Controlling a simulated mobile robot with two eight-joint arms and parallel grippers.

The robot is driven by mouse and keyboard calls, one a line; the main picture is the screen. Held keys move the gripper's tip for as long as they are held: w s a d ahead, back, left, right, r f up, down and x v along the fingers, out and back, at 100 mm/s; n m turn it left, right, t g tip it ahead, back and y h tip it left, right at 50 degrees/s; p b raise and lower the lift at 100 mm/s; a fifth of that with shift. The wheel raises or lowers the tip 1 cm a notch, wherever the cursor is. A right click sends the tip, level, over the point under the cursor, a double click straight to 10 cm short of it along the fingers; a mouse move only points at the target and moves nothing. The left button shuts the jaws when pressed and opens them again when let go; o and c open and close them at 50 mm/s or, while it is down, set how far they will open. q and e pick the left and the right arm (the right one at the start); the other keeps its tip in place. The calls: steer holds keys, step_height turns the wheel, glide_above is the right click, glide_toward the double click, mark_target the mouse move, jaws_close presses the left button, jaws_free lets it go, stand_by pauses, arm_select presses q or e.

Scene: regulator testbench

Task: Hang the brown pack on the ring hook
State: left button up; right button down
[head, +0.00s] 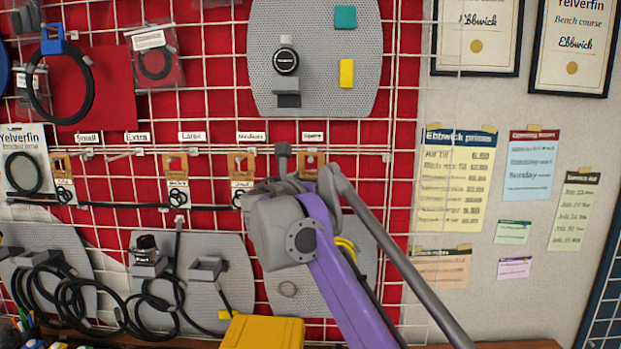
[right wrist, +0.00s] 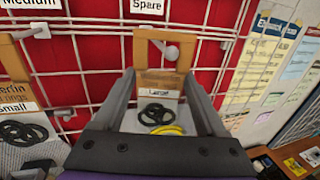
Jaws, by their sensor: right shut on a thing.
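The brown pack (right wrist: 160,82) is a brown card with a cut-out opening at its top, a "Large" label and black rings (right wrist: 158,113) below. My right gripper (right wrist: 159,76) is shut on it, with one finger along each side edge. The pack is upright in front of the grid, below the "Spare" sign (right wrist: 149,6). A grey ring hook (right wrist: 170,52) shows inside the opening; I cannot tell whether the card rests on it. In the head view my right gripper (head: 300,178) partly covers the pack (head: 309,160). My left gripper is not in view.
Similar brown packs hang under the "Small" (head: 62,164), "Large" (head: 177,165) and "Medium" (head: 241,165) signs. The hook under "Extra" (head: 125,155) is bare. Grey perforated panels (head: 350,80) are above and below. A yellow box (head: 262,332) stands at the bottom.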

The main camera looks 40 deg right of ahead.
jaws_free()
steer(key=b+v, duration=0.1)
steer(key=v, duration=1)
steer(key=s+a+f+m+g+y, duration=0.1)
steer(key=s+a+f+m+y, duration=0.3)
steer(key=f, duration=0.6)
steer(key=s+d+f+m+g+y, duration=0.15)
steer(key=f+m, duration=0.35)
steer(key=f, duration=0.6)
steer(key=s+a+f+m+g+y, duration=0.2)
steer(key=s+f+m, duration=0.25)
steer(key=f, duration=0.55)
steer(key=s+a+f+m+y, duration=0.2)
steer(key=s+a+f+m, duration=0.1)
steer(key=f, duration=0.4)
steer(key=s+a+f+m+y, duration=0.3)
steer(key=s+a+f+m, duration=0.1)
steer(key=f, duration=0.3)
steer(key=s+a+f+m+y, duration=0.2)
steer(key=s+a+f+m, duration=0.2)
steer(key=f, duration=0.3)
steer(key=shift+s+a+f+m+g, duration=0.15)
steer(key=shift+a+m+g, duration=0.1)
steer(key=shift+a, duration=0.6)
